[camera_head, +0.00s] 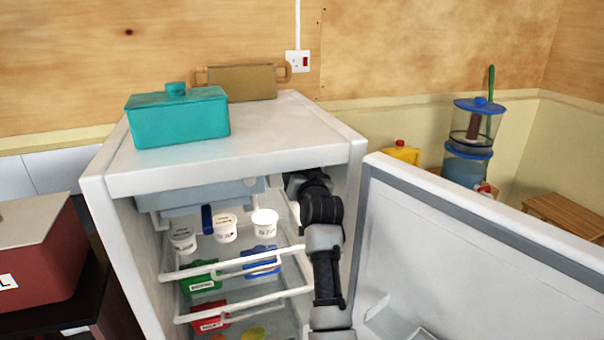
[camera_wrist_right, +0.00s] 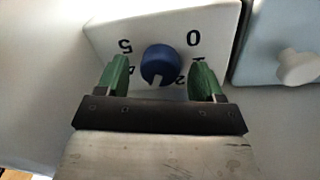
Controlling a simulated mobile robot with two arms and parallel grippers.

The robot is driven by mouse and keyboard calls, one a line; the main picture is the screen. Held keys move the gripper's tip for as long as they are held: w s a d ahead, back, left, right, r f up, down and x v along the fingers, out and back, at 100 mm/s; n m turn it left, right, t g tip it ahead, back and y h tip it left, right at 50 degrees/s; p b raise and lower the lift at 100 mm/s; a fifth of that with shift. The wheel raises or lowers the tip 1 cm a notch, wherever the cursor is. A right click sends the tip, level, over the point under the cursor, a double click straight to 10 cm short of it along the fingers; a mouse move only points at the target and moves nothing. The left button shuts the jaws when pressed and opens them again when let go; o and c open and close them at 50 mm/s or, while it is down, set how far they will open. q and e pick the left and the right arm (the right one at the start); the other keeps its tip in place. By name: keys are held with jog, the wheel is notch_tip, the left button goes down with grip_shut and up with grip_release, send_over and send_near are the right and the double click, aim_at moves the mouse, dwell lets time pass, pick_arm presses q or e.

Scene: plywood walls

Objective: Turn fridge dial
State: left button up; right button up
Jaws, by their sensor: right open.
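The fridge (camera_head: 230,158) stands open, its door (camera_head: 480,270) swung out to the right. The fridge dial (camera_wrist_right: 161,65) is a round blue knob on a white panel with black numbers, upside down in the right wrist view. My right gripper (camera_wrist_right: 160,80) has green fingertips, one on each side of the dial, open and apart from it. In the head view, my right arm reaches into the upper right of the fridge, and its gripper and the dial are hidden there. My left gripper is in neither view.
White tubs (camera_head: 265,222), a green box (camera_head: 200,278), a blue box (camera_head: 262,262) and a red box (camera_head: 210,318) sit inside on the shelves. A teal container (camera_head: 178,118) stands on the fridge top. The open door borders my right arm's space.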

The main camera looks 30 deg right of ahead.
jog(key=c, duration=0.9)
jog(key=shift+n, duration=0.3)
jog(key=shift+n+t+p, duration=0.3)
jog(key=shift+n+p, duration=1.45)
jog(key=shift+n, duration=1.45)
